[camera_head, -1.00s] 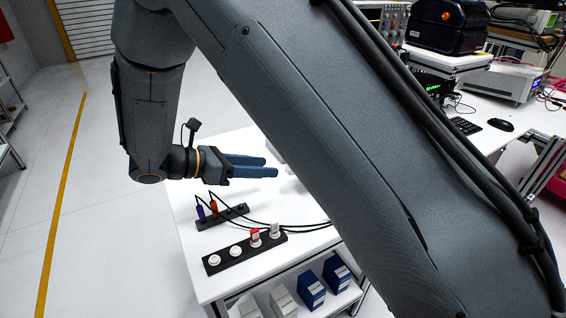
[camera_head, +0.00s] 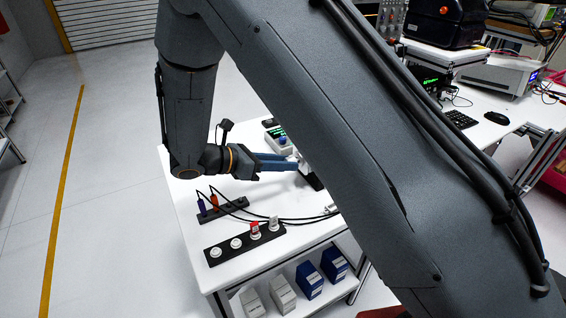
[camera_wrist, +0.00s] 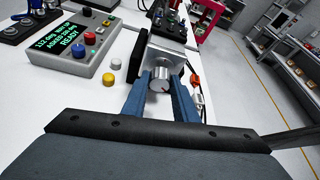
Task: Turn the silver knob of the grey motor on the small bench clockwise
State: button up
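The silver knob (camera_wrist: 160,82) faces the wrist camera on the front of the grey motor (camera_wrist: 168,54). My gripper (camera_wrist: 161,78) has its two blue fingers apart, one on each side of the knob, with the tips beside it. I cannot tell whether either finger touches it. In the head view my gripper (camera_head: 296,163) points right at the motor (camera_head: 304,166), which stands on the small white bench (camera_head: 188,215) and is largely hidden behind my arm.
A grey box with a green-lit display (camera_wrist: 68,45) reading READY and coloured buttons stands left of the motor. A yellow button (camera_wrist: 109,78) is near the left finger. Black strips with plugs and knobs (camera_head: 245,240) lie at the bench front. Cables run across the bench.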

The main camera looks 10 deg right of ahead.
jog(key=c, duration=0.3)
jog(key=shift+m, duration=0.3)
dwell(0.4)
